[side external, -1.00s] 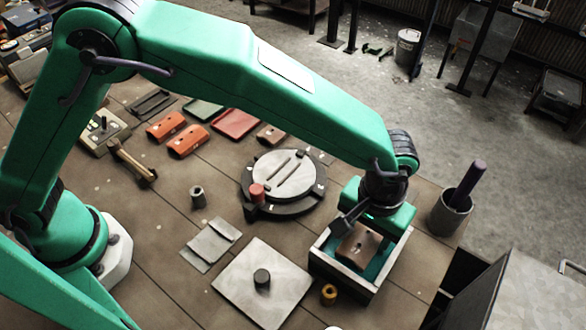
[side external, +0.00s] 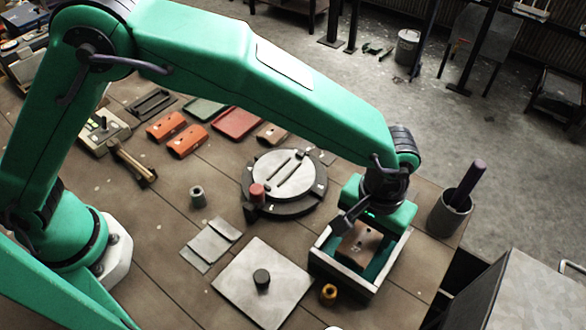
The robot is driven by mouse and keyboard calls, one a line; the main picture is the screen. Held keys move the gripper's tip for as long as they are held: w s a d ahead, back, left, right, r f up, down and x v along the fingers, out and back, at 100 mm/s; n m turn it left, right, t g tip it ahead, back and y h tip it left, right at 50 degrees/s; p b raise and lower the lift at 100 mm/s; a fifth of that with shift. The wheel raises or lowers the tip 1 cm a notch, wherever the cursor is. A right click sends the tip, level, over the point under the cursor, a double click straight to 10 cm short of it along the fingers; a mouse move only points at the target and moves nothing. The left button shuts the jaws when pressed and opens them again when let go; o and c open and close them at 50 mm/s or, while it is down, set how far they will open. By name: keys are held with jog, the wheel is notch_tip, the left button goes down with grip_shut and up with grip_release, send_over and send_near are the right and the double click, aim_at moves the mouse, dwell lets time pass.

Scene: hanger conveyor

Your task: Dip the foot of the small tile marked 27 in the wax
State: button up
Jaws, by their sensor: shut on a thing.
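My gripper (side external: 364,226) points down over the open wax tray (side external: 343,282) at the right of the bench. It is shut on a small brown tile (side external: 360,245) with dark marks on its face. The tile is inside the outline of the tray, above or in the dark teal wax (side external: 379,268). The tile's number cannot be read. Its lower edge is hard to make out, so I cannot tell whether its foot touches the wax. My gripper hides the tile's upper part and the tray's back.
A round turntable (side external: 284,176) with a red knob stands left of the tray. A pale plate (side external: 235,283) with a dark peg and a brass ring (side external: 328,292) lie in front. A grey cup (side external: 449,213) with a purple rod stands to the right. Orange blocks (side external: 188,141) lie farther back.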

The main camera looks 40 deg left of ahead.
aim_at(367, 233)
jog(key=shift+r, duration=1.35)
dwell(1.0)
jog(key=shift+r, duration=2.4)
jog(key=w+a+r, duration=0.2)
jog(key=w+a, duration=0.1)
jog(key=a, duration=0.7)
jog(key=w+a+r, duration=0.1)
jog(key=w+a, duration=0.2)
jog(key=a, duration=0.7)
jog(key=w+a+r, duration=0.2)
jog(key=w+a, duration=0.1)
jog(key=a, duration=0.7)
jog(key=s+a+r, duration=0.1)
jog(key=s+a, duration=0.1)
jog(key=a, duration=0.9)
jog(key=shift+s, duration=0.3)
